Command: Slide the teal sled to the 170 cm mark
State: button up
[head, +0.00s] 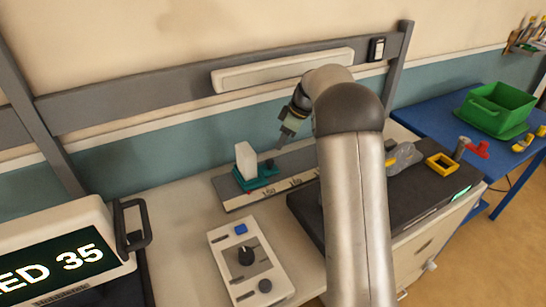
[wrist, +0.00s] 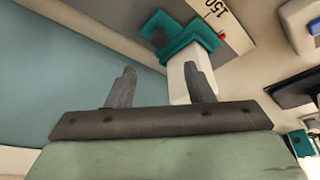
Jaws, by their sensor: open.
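The teal sled (head: 262,181) sits on a pale track with a printed scale (head: 236,203), near its left end. A white upright block (head: 245,158) stands on the sled. The mark near the sled looks like 150; the 170 mark cannot be made out. My gripper (head: 281,146) is above and a little right of the sled in the head view. In the wrist view my gripper (wrist: 165,73) is open. The white block (wrist: 190,72) shows behind its right finger, and the teal sled (wrist: 185,36) lies beyond. Contact is not evident.
A control box (head: 260,270) with a knob stands in front of the track. A dark platform (head: 420,205) with a yellow square frame (head: 441,163) lies to the right. A display (head: 60,262) stands at left. My arm hides the track's right part. A green bin (head: 495,108) sits on a blue table.

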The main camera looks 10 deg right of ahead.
aim_at(271, 161)
jog(key=p+x, duration=0.1)
jog(key=x, duration=0.9)
jog(key=shift+f, duration=0.25)
grip_shut()
